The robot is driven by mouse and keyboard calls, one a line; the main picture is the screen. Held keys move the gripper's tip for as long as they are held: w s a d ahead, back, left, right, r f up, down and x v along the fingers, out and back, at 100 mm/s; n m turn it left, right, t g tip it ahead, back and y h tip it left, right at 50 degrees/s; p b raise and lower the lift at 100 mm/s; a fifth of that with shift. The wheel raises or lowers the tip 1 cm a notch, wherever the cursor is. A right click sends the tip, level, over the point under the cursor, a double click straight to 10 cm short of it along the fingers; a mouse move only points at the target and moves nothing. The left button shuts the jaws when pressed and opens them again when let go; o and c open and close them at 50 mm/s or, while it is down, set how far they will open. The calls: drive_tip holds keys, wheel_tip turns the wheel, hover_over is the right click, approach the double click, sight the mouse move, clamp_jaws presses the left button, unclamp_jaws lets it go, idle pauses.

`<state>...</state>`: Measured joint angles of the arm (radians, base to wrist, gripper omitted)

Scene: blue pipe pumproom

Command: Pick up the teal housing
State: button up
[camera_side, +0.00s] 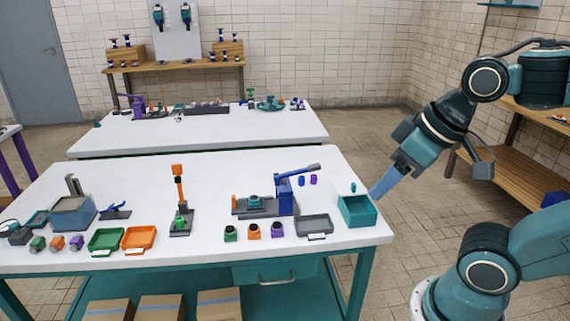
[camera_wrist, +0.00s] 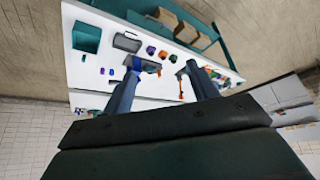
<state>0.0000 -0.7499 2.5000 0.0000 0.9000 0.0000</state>
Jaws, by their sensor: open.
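A small teal-green housing (camera_side: 230,233) stands on the white table's front part, left of an orange housing (camera_side: 254,231) and a purple housing (camera_side: 278,230). It shows small in the wrist view (camera_wrist: 173,58). Another teal part (camera_side: 254,202) sits in the grey base of the blue lever press (camera_side: 285,192). My gripper (camera_side: 378,192) is raised at the table's right end, by the teal bin, well away from the housings. In the wrist view its two blue fingers (camera_wrist: 163,68) are apart with nothing held between them.
A teal open bin (camera_side: 357,211) and a grey tray (camera_side: 314,226) stand right of the housings. An orange-handled press (camera_side: 180,200), green tray (camera_side: 106,240) and orange tray (camera_side: 139,238) stand left. A second white table (camera_side: 230,135) is behind.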

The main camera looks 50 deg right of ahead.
drive_tip(key=shift+w+r, duration=0.1)
drive_tip(key=w+d+r+n+g, duration=0.1)
drive_tip(key=w+n, duration=0.1)
drive_tip(key=w, duration=0.6)
drive_tip(key=w+d+r+n+y, duration=0.1)
drive_tip(key=w+n, duration=0.1)
drive_tip(key=w, duration=0.6)
drive_tip(key=w+d+r+n+g, duration=0.1)
drive_tip(key=w+d+n, duration=0.1)
drive_tip(key=w, duration=0.6)
drive_tip(key=w+d+f+n+g, duration=0.1)
drive_tip(key=w+d+f+n, duration=0.1)
drive_tip(key=w+d+f, duration=0.3)
drive_tip(key=w+d+f+n+y, duration=0.1)
drive_tip(key=w+d+f+n, duration=0.2)
drive_tip(key=w+f, duration=0.8)
drive_tip(key=d+f, duration=0.1)
drive_tip(key=d, duration=0.1)
drive_tip(key=shift+w+d+f+g+y, duration=0.2)
drive_tip(key=shift+d+f+g+y, duration=0.1)
drive_tip(key=shift+d+g, duration=0.1)
drive_tip(key=shift+a+f, duration=0.1)
approach(254, 201)
drive_tip(key=shift+w+d+f, duration=0.15)
drive_tip(key=shift+w+f, duration=0.3)
drive_tip(key=shift+f, duration=0.2)
drive_tip(key=shift+w+d+f, duration=0.15)
drive_tip(key=shift+w+f, duration=0.3)
drive_tip(key=shift+f, duration=0.2)
